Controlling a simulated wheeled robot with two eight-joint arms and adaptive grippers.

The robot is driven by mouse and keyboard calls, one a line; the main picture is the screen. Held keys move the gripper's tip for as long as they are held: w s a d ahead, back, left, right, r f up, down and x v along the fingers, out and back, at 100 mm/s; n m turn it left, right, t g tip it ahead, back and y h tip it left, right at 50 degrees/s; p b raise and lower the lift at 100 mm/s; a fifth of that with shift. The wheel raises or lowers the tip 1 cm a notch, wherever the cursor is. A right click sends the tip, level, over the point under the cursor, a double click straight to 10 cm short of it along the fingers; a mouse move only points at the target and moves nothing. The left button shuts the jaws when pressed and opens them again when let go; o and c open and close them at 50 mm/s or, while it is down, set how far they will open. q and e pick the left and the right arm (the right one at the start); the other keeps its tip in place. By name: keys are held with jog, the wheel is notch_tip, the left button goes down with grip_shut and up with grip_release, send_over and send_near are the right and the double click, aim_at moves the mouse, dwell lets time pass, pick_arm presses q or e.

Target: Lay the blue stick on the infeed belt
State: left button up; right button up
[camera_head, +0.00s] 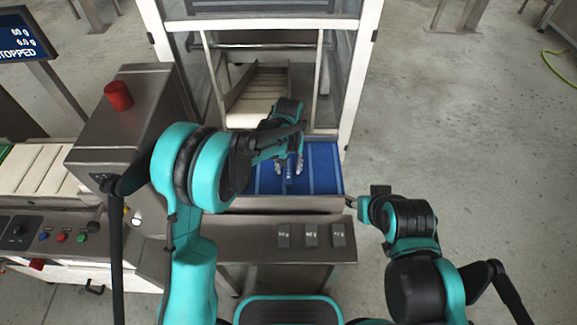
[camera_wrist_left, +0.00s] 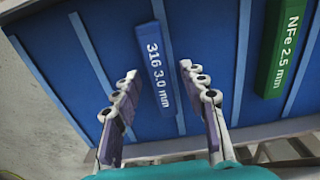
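The blue stick (camera_wrist_left: 155,65), marked "316 3.0 mm", lies on the ribbed blue surface (camera_head: 327,165) in front of the framed opening. In the left wrist view it runs between the two fingers of my left gripper (camera_wrist_left: 160,95), which stand apart on either side of it. In the head view my left gripper (camera_head: 289,163) points down at the blue surface. My right gripper (camera_head: 368,203) is at the right of the metal ledge, and its fingers are too unclear to read. A cream slatted belt (camera_head: 30,170) is at the left, and another (camera_head: 257,95) inside the frame; which is the infeed cannot be told.
A green stick (camera_wrist_left: 285,48), marked "NFe 2.5 mm", lies to the right of the blue one in the wrist view. A metal housing (camera_head: 137,115) with a red button (camera_head: 118,95) stands left of my left arm. Small grey blocks (camera_head: 311,235) sit on the front ledge.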

aim_at(289, 168)
pick_arm(q)
jog(key=shift+r, duration=0.25)
jog(key=s+a+r+t+p, duration=0.1)
jog(key=s+a+r+p, duration=0.1)
jog(key=r, duration=0.7)
jog(key=s+a+r+p, duration=0.2)
jog(key=a+r+p, duration=0.1)
jog(key=r, duration=0.5)
jog(key=s+a+r+t, duration=0.1)
jog(key=s+a+t, duration=0.2)
jog(key=s+a, duration=0.3)
jog(key=s+a+r+t, duration=0.2)
jog(key=s+a, duration=0.4)
jog(key=s, duration=0.5)
jog(key=shift+s+a+r+t, duration=0.15)
jog(key=shift+s+a+t, duration=0.25)
jog(key=shift+t, duration=0.2)
